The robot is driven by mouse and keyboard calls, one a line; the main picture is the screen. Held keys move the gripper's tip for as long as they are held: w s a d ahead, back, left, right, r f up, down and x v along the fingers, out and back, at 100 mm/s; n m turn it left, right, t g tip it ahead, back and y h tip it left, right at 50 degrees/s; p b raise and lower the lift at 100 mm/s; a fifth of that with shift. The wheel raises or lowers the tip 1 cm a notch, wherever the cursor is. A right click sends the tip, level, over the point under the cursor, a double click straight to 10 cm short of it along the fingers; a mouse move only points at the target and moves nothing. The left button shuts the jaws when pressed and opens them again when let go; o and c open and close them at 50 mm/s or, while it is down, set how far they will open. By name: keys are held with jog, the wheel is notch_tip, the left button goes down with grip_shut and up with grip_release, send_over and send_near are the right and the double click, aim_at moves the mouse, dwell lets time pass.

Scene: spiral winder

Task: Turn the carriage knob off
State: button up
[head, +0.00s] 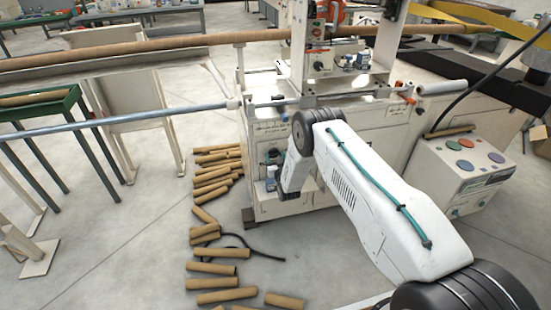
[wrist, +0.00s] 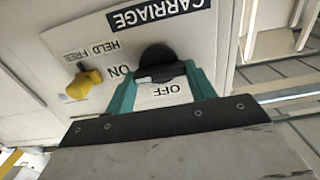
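The carriage knob (wrist: 158,62) is black with a bar-shaped grip, on a cream panel below the CARRIAGE label (wrist: 157,12). Its white mark is at the bar's left end, toward the ON label (wrist: 120,70); the OFF label (wrist: 160,88) is on the side nearer my gripper. The labels appear upside down. My gripper (wrist: 161,76) has its two teal fingers apart, one at each end of the knob's bar. Whether they press on it or leave a small gap cannot be told. In the head view my arm hides the gripper and knob.
A yellow knob (wrist: 82,84) sits left of the carriage knob, by the HELD and FREE labels. In the head view, the winding machine (head: 365,140) fills the middle. Cardboard tubes (head: 212,268) lie on the floor to its left. A control box (head: 460,165) stands right.

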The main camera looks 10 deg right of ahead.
jog(key=shift+n, duration=0.3)
jog(key=n, duration=0.3)
jog(key=shift+a+n, duration=0.1)
jog(key=shift+n, duration=0.3)
jog(key=n, duration=0.4)
jog(key=shift+a+f+n, duration=0.1)
jog(key=shift+n, duration=2.3)
jog(key=shift+a+f+n, duration=0.1)
jog(key=shift+n, duration=2.3)
jog(key=o, duration=1)
